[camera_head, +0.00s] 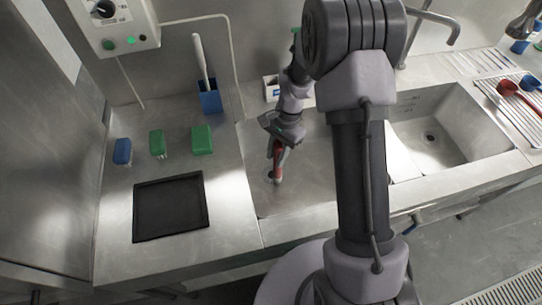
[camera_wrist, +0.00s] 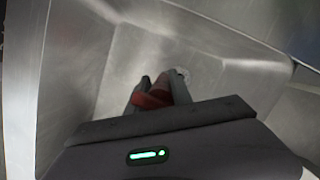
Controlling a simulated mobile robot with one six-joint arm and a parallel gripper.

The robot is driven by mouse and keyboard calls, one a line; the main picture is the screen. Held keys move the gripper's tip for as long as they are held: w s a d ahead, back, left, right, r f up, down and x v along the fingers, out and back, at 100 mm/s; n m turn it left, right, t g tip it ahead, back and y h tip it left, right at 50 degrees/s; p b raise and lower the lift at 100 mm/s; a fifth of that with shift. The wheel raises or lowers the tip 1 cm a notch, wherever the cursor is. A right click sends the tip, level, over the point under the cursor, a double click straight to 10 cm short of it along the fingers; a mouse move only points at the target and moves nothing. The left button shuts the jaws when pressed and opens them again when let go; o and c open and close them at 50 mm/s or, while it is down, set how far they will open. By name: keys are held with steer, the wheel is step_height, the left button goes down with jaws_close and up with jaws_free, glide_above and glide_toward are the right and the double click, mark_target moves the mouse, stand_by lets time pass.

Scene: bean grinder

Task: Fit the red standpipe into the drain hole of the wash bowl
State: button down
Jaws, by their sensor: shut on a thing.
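My gripper (camera_head: 277,150) is shut on the red standpipe (camera_head: 276,166), which hangs nearly upright below the fingers. In the wrist view, the red standpipe (camera_wrist: 157,94) shows between the two dark fingers of my gripper (camera_wrist: 158,90). Below is the steel wash bowl (camera_wrist: 120,70); in the head view, the wash bowl (camera_head: 255,150) is left of my arm. A round drain hole (camera_wrist: 183,73) shows in its floor, just beyond the fingertips. In the head view, the standpipe's pale lower end is beside a dark spot on the floor. I cannot tell whether it touches.
A second sink bowl (camera_head: 440,128) lies right of my arm. On the left counter are a black tray (camera_head: 170,207), green brushes (camera_head: 202,139), a blue brush (camera_head: 122,151) and a blue holder (camera_head: 209,98). A dish rack (camera_head: 515,100) stands far right.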

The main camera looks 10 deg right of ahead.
steer(key=w+f, duration=0.1)
steer(key=w+f+b, duration=0.1)
steer(key=w, duration=0.1)
steer(key=w+f+b, duration=0.1)
steer(key=shift+w+a+f, duration=0.15)
steer(key=shift+a+f, duration=0.15)
steer(key=shift+f, duration=0.1)
steer(key=c, duration=1.1)
jaws_free()
steer(key=shift+f+b, duration=0.15)
steer(key=shift+b, duration=0.15)
steer(key=shift+c, duration=0.2)
